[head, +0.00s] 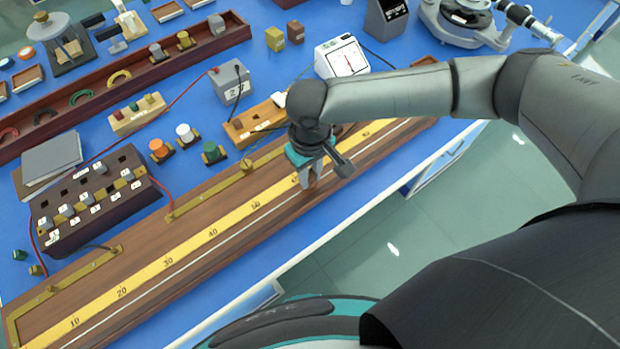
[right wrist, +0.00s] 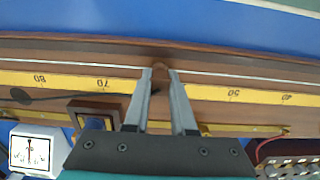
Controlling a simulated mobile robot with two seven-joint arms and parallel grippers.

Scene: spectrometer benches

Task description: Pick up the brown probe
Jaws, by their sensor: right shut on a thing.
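A dark cable (right wrist: 75,94) runs from the fingers to the left in that view. In the head view the probe is hidden by the gripper. Whether the probe touches the board I cannot tell. My left gripper is not in view.
A white meter (head: 341,58) stands behind the board. A grey box (head: 231,84) and a light wooden block (head: 257,122) stand behind the gripper. The bench's front edge drops to open floor.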

